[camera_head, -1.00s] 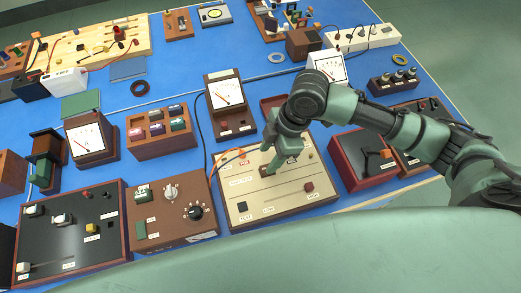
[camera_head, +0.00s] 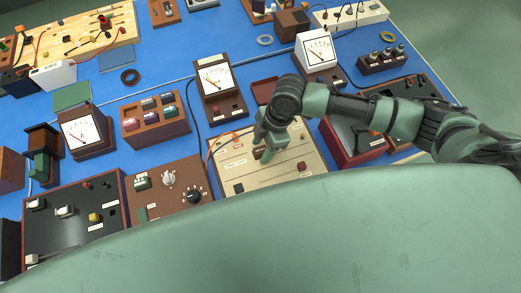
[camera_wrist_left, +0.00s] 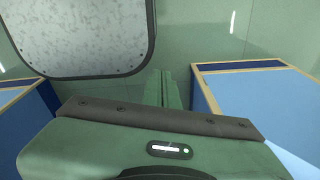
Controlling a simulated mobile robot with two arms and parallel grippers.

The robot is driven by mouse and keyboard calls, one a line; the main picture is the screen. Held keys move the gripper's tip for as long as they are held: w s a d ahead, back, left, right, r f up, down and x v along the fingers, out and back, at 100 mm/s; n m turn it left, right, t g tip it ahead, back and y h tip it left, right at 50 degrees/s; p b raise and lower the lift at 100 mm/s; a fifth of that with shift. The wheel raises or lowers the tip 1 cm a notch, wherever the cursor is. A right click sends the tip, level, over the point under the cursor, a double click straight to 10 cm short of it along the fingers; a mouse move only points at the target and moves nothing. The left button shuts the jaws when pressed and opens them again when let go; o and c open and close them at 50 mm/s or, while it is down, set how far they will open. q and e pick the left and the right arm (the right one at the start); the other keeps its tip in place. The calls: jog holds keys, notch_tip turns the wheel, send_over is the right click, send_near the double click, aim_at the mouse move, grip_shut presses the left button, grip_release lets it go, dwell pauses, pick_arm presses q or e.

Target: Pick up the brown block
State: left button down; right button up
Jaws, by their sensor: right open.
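A small dark brown block (camera_head: 259,153) sits on the beige panel (camera_head: 232,173), partly hidden by my right gripper. My right gripper (camera_head: 266,155) points down at the block in the head view, with its green fingers right beside it. The jaws are open; I cannot tell whether a finger touches the block. My left gripper (camera_wrist_left: 162,88) shows only in the left wrist view. Its two green fingers lie side by side, shut, with nothing seen between them.
A red-brown block (camera_head: 302,166) stands on the panel's right part. A brown knob box (camera_head: 180,180) is left of the panel, and a red-sided box (camera_head: 352,150) is right. Meters stand behind. My green body covers the front edge.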

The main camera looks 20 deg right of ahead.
aim_at(262, 149)
grip_shut()
pick_arm(q)
jog(key=shift+s, duration=0.55)
jog(key=shift+f, duration=0.1)
pick_arm(e)
jog(key=shift+r, duration=0.1)
